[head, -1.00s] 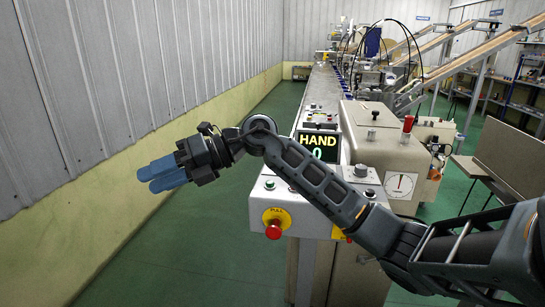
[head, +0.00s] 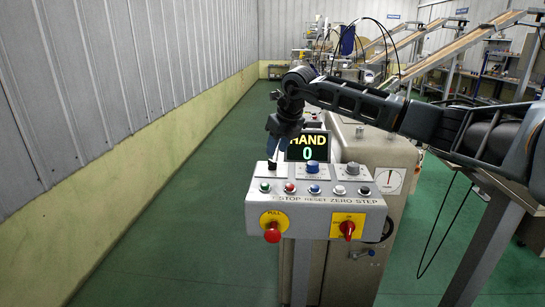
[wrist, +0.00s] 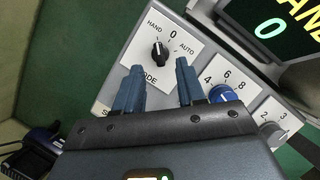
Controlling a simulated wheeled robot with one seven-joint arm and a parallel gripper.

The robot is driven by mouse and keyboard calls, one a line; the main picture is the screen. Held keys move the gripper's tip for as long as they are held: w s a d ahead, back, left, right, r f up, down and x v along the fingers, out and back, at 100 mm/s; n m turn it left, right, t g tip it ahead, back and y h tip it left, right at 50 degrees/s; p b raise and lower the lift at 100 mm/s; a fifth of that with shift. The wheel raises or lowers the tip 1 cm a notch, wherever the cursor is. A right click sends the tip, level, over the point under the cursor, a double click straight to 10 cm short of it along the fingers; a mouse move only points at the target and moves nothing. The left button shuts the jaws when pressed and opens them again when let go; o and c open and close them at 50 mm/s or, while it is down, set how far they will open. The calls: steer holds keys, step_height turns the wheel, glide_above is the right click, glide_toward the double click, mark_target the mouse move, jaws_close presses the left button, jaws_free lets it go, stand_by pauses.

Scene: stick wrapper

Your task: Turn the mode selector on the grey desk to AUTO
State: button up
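The mode selector is a small black knob (wrist: 160,53) on a white plate marked HAND, 0, AUTO and MODE in the wrist view. Its white line points toward HAND. In the head view the knob (head: 271,168) is at the upper left of the sloped grey desk (head: 262,207). My gripper (wrist: 160,65) is open and empty, its two blue fingers spread on either side of the knob as the wrist camera sees it. They appear to be above the panel; contact cannot be told. In the head view my gripper (head: 276,146) points down over the knob, fingertips partly unclear.
A blue knob (wrist: 222,94) and a grey knob (wrist: 272,132) lie right of the selector. A display (head: 307,146) reading HAND 0 stands close behind. Coloured push buttons, a red PULL stop (head: 272,233) and a red-and-yellow switch (head: 347,229) are lower. Floor at left is clear.

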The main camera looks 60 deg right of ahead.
mark_target(272, 161)
steer(key=shift+p+x, duration=0.4)
steer(key=shift+x, duration=2.15)
jaws_close()
steer(key=shift+a, duration=0.1)
